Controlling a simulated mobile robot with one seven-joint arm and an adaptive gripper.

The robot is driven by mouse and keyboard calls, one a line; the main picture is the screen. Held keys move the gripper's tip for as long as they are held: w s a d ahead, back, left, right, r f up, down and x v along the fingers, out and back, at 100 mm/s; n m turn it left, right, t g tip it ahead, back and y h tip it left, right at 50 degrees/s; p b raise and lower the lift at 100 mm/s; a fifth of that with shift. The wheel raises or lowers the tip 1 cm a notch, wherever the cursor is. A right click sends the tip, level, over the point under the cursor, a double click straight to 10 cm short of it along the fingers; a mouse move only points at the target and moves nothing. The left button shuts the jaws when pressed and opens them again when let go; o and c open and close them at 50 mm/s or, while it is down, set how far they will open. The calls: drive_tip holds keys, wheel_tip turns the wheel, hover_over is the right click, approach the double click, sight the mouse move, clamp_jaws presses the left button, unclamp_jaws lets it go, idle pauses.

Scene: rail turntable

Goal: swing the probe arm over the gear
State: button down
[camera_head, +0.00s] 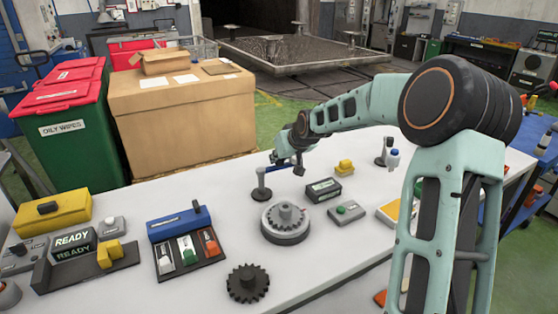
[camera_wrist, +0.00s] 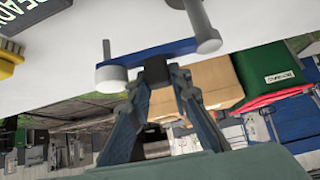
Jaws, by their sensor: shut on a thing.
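The probe arm is a blue bar (camera_wrist: 183,47) on a grey post (camera_wrist: 198,15). In the wrist view its free end carries a pale round knob (camera_wrist: 111,78) and a thin pin. In the head view the post (camera_head: 262,187) stands behind and left of the gear, and my gripper (camera_head: 287,164) is behind the gear. The grey gear (camera_head: 285,215) lies on a round turntable (camera_head: 287,236). The bar points away to the right from the post, not over the gear. My gripper hides part of it.
A loose dark gear (camera_head: 247,284) lies at the front of the white table (camera_head: 200,290). A blue-backed switch panel (camera_head: 178,226) and a READY display (camera_head: 73,243) are at left.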

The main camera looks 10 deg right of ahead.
sight(278, 166)
drive_tip(key=shift+s+a+f+m+h+b, duration=0.1)
drive_tip(key=shift+s+m+h+b, duration=0.45)
drive_tip(key=shift+b, duration=1.25)
drive_tip(key=shift+s+d+f+m+h+b, duration=0.1)
drive_tip(key=shift+s+m+h+b, duration=0.2)
drive_tip(key=shift+m+h+b, duration=1.05)
drive_tip(key=shift+s+a+f+m+y+b, duration=0.1)
drive_tip(key=shift+s+m+b, duration=0.25)
drive_tip(key=shift+b, duration=1.95)
drive_tip(key=s+m+h+b, duration=0.1)
drive_tip(key=b, duration=0.1)
drive_tip(key=m+h+b, duration=0.1)
drive_tip(key=m+b, duration=0.1)
drive_tip(key=s+a+m+g+h+b, duration=0.1)
drive_tip(key=m+b, duration=0.1)
drive_tip(key=shift+s+r+h, duration=0.2)
drive_tip(key=shift+s+h, duration=0.15)
drive_tip(key=shift+h, duration=0.05)
drive_tip(key=s+a+m+g+h+p, duration=0.1)
drive_tip(key=m+p, duration=0.1)
drive_tip(key=a+m+g+h+p, duration=0.1)
drive_tip(key=m+g+p, duration=0.1)
drive_tip(key=m+p, duration=0.1)
drive_tip(key=s+a+m+g+h+p, duration=0.1)
drive_tip(key=m+g+p, duration=0.1)
drive_tip(key=m, duration=0.1)
drive_tip(key=shift+s+r+h, duration=0.1)
drive_tip(key=shift+s+h, duration=0.2)
